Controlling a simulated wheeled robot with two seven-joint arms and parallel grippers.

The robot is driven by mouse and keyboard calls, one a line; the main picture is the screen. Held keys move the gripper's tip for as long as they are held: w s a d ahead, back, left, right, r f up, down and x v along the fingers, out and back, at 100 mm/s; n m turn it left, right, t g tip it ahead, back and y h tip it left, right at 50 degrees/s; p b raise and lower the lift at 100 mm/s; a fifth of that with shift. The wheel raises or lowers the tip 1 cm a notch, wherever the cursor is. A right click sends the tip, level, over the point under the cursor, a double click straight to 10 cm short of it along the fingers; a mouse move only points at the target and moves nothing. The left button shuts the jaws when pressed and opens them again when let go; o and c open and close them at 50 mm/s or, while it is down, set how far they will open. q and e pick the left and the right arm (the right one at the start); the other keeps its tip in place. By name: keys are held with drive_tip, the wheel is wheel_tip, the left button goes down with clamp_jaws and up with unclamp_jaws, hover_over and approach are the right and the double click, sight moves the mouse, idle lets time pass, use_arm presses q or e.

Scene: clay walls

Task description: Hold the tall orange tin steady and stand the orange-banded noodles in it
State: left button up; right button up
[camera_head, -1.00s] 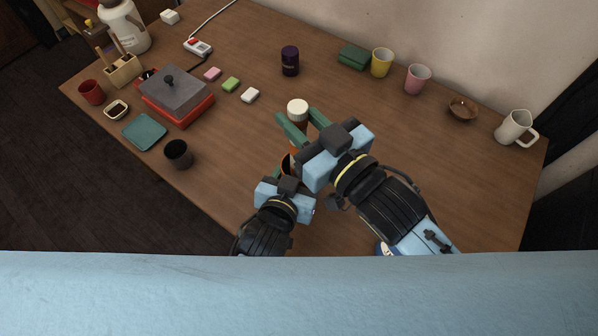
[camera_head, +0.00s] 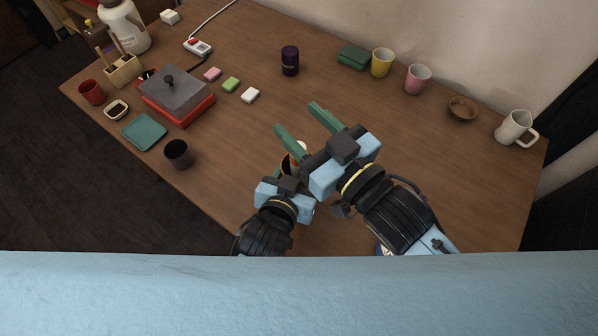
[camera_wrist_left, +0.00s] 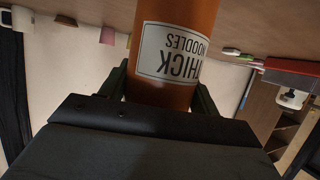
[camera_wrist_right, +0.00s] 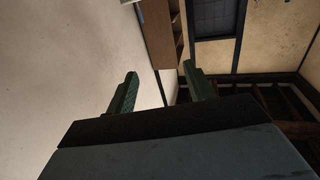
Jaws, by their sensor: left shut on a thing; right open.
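The tall orange tin (camera_wrist_left: 175,50), labelled "THICK NOODLES", is held between the fingers of my left gripper (camera_wrist_left: 162,92). In the head view the tin (camera_head: 286,164) shows only as a small strip between my two grippers. The pale top end of the noodles (camera_head: 301,146) shows at the tin's mouth, beside the right gripper's body. Their orange band is hidden, and I cannot see how deep they sit. My right gripper (camera_head: 296,118) is open, its green fingers spread and empty above the table; the right wrist view shows nothing between them.
A dark cup (camera_head: 178,154), teal plate (camera_head: 144,132) and red-based grill (camera_head: 176,95) stand to the left. A purple tin (camera_head: 290,60) is behind. Yellow (camera_head: 382,62) and pink cups (camera_head: 418,79), a brown bowl (camera_head: 463,109) and white mug (camera_head: 515,128) line the back right. The right-centre table is clear.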

drive_tip(key=v, duration=1)
drive_tip(key=shift+s+d, duration=0.2)
drive_tip(key=shift+s, duration=0.05)
use_arm(q)
drive_tip(key=o, duration=1.1)
drive_tip(key=shift+c, duration=0.2)
drive_tip(key=shift+s, duration=0.1)
drive_tip(key=v, duration=1.1)
drive_tip(key=shift+s+r, duration=0.2)
drive_tip(key=shift+s, duration=0.15)
